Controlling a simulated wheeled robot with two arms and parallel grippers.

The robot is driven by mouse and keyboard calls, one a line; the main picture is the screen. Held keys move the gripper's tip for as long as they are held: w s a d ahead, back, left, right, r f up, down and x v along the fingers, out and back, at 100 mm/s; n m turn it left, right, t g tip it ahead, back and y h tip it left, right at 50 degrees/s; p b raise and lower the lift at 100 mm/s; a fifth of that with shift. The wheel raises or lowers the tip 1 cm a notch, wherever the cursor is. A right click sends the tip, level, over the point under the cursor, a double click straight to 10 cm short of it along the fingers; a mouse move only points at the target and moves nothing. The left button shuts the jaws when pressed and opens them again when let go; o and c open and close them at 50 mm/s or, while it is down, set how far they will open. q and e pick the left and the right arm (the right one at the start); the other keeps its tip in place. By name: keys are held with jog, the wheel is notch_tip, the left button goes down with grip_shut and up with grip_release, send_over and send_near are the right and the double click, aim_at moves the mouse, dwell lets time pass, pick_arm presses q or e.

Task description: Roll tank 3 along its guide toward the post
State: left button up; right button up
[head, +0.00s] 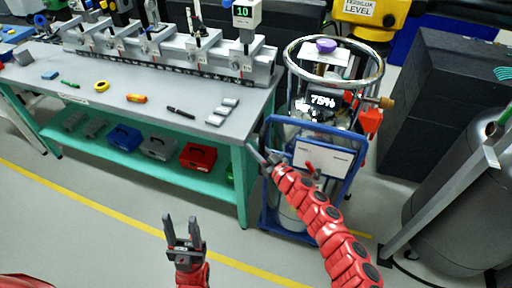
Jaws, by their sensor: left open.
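A tank with a silver ring on top (333,62) and a display reading 75% stands in a blue wheeled frame (356,150) right of the workbench. No number 3 is readable on it, and I cannot make out a guide or a post for certain. My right gripper (262,155) is at the left upright of the blue frame; I cannot tell whether it touches the frame or is shut. My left gripper (181,228) is open and empty, above the floor in front of the bench. The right arm hides part of the frame and the tank's lower body.
A workbench (150,85) with a rail, tools and a teal lower shelf fills the left. A dark cabinet (440,100) and a large grey cylinder (455,200) stand at the right. The floor with a yellow line (100,205) is clear in front.

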grip_shut()
dwell(1.1)
